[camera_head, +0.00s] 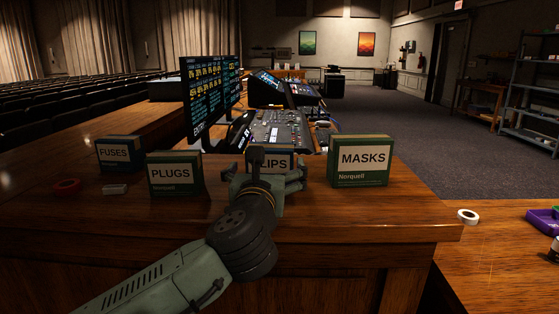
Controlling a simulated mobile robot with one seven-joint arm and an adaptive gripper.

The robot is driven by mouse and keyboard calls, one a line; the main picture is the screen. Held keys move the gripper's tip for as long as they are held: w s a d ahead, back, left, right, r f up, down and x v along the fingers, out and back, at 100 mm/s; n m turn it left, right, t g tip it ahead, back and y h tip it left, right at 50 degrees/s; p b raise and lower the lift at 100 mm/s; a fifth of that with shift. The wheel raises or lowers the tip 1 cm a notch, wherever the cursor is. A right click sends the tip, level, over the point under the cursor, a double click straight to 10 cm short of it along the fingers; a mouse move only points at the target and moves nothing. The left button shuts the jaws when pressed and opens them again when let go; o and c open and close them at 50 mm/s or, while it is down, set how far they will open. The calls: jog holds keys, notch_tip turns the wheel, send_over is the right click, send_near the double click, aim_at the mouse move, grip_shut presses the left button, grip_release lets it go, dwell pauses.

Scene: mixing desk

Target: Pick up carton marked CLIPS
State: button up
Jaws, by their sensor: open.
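The carton marked CLIPS (280,161) stands on the wooden desk between the PLUGS and MASKS cartons. Only part of its white label, reading "LIPS", shows; my arm and gripper hide its left side and lower part. My gripper (265,165) is open in front of the carton, with its fingers spread to left and right. I cannot tell whether the fingers reach around the carton or touch it.
The green PLUGS carton (175,174) stands left, the blue FUSES carton (119,154) farther left, and the green MASKS carton (360,161) right. A monitor (210,95) and mixing console (280,130) stand behind.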

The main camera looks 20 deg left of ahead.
aim_at(270, 155)
jog(key=p+x, duration=0.2)
jog(key=x, duration=0.6)
jog(key=shift+w, duration=0.15)
jog(key=shift+f, duration=0.1)
jog(key=shift+c, duration=0.6)
jog(key=c, duration=1.1)
